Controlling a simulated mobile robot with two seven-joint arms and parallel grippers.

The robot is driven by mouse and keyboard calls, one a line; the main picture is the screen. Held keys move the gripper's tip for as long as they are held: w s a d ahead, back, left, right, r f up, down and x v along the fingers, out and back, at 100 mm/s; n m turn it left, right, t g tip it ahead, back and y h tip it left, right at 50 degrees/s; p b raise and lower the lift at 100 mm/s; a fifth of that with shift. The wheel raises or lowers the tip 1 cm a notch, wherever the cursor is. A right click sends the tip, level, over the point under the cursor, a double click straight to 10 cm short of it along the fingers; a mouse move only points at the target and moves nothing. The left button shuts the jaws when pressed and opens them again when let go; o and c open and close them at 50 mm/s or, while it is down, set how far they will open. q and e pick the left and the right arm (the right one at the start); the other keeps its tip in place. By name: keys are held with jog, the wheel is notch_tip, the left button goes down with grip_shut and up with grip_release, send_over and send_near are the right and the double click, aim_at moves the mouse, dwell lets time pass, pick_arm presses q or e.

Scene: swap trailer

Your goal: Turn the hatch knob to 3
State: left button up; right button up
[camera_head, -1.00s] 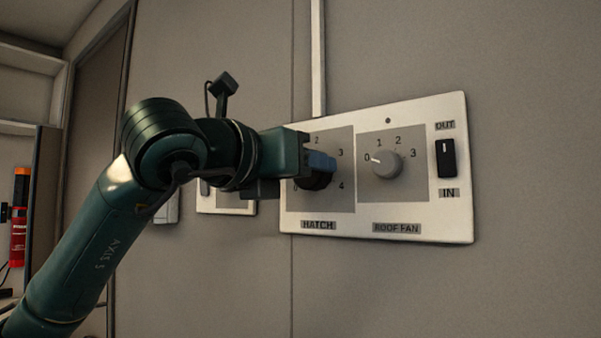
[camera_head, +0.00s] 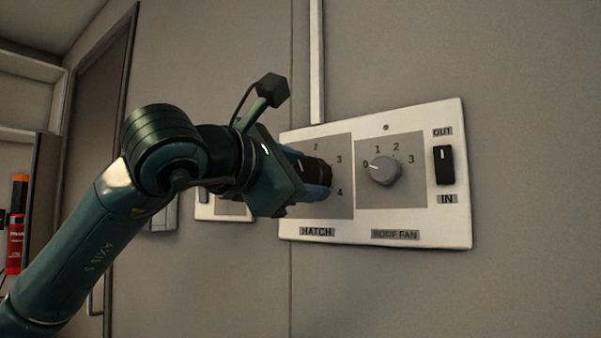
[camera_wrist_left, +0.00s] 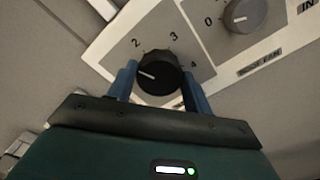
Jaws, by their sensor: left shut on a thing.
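The hatch knob (camera_head: 316,172) is black and round, on the left dial of the white wall panel (camera_head: 392,230). My left gripper (camera_head: 312,177) is shut on it, its blue fingers on either side. In the left wrist view the knob (camera_wrist_left: 158,72) sits between the fingers of the left gripper (camera_wrist_left: 160,84). Its white mark points left in that view, away from the 3 (camera_wrist_left: 174,37) and on the far side of the 2 (camera_wrist_left: 135,43). The number at the mark is hidden by the left finger. My right gripper is not in view.
The grey roof fan knob (camera_head: 385,170) is just right of the hatch dial, its mark near 0. A black OUT/IN switch (camera_head: 445,165) is at the panel's right end. A smaller plate (camera_head: 212,208) is partly behind my arm. The wall right of the panel is clear.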

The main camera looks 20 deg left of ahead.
pick_arm(q)
jog(key=m, duration=0.3)
jog(key=shift+m, duration=0.4)
jog(key=m, duration=0.3)
jog(key=shift+m+p, duration=0.3)
jog(key=shift+p, duration=0.1)
jog(key=m, duration=0.4)
jog(key=shift+f+m+p, duration=0.1)
jog(key=shift+m+p, duration=0.2)
jog(key=shift+p, duration=0.05)
jog(key=shift+f+m+p, duration=0.15)
jog(key=shift+m+p, duration=0.2)
jog(key=shift+m, duration=1.85)
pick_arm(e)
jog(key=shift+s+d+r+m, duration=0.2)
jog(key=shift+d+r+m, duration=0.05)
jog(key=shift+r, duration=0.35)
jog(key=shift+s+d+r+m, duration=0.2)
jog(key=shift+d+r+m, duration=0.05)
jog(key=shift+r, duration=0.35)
pick_arm(q)
jog(key=o, duration=1)
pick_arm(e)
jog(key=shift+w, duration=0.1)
pick_arm(q)
jog(key=shift+s, duration=0.1)
